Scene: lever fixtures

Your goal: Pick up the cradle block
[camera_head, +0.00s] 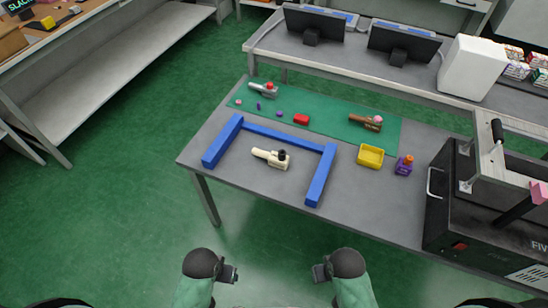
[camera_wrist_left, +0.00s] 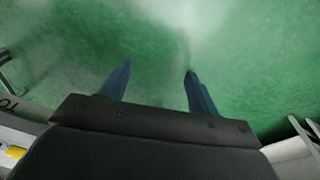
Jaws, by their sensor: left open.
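No piece is plainly marked as the cradle block, and I cannot tell which one it is. A cream fixture with a black knob (camera_head: 270,158) lies on the grey table inside a blue U-shaped frame (camera_head: 320,176). A small red block (camera_head: 301,119) lies on the green mat (camera_head: 335,119). My left gripper (camera_head: 231,274) is in front of the table, well short of its near edge. In the left wrist view its two fingers (camera_wrist_left: 157,72) are apart with only green floor between them. My right gripper (camera_head: 319,273) is also in front of the table; its jaws are too small to judge.
A grey fixture with a red knob (camera_head: 264,90), a brown one with a pink knob (camera_head: 367,122) and small purple pieces (camera_head: 279,113) lie on the mat. A yellow tray (camera_head: 371,157) and a purple piece (camera_head: 404,165) stand rightward. A black machine (camera_head: 465,220) blocks the right end.

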